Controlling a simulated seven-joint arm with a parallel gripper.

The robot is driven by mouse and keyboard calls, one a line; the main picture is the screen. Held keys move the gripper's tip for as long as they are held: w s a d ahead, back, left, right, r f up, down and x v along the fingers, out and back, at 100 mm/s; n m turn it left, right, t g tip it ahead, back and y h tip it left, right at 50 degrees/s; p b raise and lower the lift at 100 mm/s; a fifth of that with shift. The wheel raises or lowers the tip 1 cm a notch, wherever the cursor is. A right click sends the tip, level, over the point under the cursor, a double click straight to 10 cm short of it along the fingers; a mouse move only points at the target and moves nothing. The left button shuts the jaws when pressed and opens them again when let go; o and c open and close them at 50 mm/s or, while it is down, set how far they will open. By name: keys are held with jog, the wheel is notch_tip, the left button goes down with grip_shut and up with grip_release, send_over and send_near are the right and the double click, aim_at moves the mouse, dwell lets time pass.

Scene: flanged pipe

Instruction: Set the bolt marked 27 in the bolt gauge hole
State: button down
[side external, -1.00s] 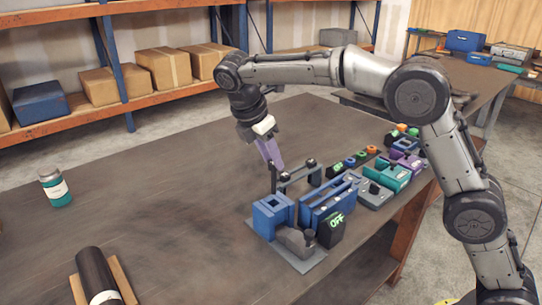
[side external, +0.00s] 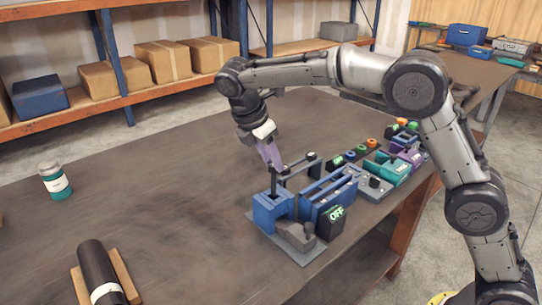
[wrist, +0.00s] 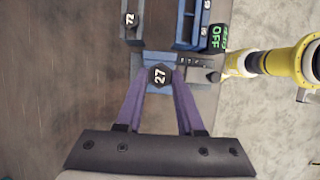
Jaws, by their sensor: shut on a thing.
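The bolt marked 27 (wrist: 159,76) has a dark hexagonal head with a white number and sits between the purple fingers of my gripper (side external: 279,169) in the wrist view. My gripper is shut on it. In the side view its dark shaft (side external: 272,184) points down, upright, at the top of the blue bolt gauge block (side external: 284,208). The hole is hidden, so I cannot tell how far the shaft is inside it. The block also shows under the bolt head in the wrist view.
Another bolt, marked 72 (wrist: 130,19), stands in the grey rack (side external: 301,168) close behind. A blue slotted block (side external: 331,198) and a dark box reading OFF (side external: 333,222) stand to the right.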

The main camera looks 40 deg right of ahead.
aim_at(272, 186)
jog(key=shift+f, duration=0.1)
jog(key=shift+f, duration=2.05)
jog(key=shift+f, duration=1.7)
jog(key=shift+c, duration=0.2)
grip_release()
dwell(0.6)
jog(key=shift+r, duration=3.55)
